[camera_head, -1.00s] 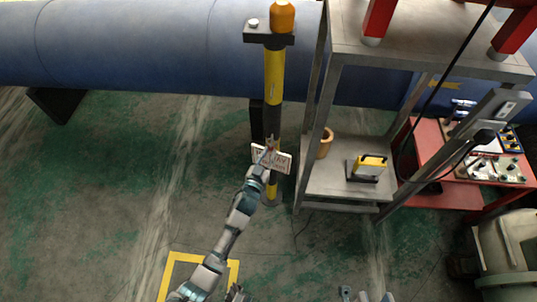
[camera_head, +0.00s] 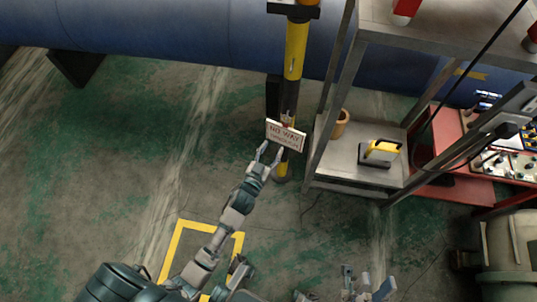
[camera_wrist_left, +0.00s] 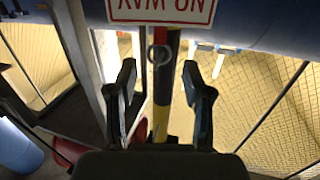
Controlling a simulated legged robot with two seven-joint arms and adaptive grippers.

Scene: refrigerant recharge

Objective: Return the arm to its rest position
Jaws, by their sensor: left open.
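My left gripper (camera_head: 268,152) is open and empty, just below and in front of a white sign with red lettering (camera_head: 285,136). The sign hangs on a yellow and black post (camera_head: 295,50). There the sign (camera_wrist_left: 165,8) shows upside down at the top edge, beyond the fingertips, and a metal ring (camera_wrist_left: 159,54) shows in front of the post. My right gripper (camera_head: 368,280) is at the bottom edge, partly cut off, with its fingers apart.
A metal shelf rack (camera_head: 350,165) stands right of the post, holding a yellow and black device (camera_head: 381,151) and an orange-brown cylinder (camera_head: 341,122). A red table (camera_head: 452,188) is farther right. A blue pipe (camera_head: 180,30) runs behind. The green floor at left is clear.

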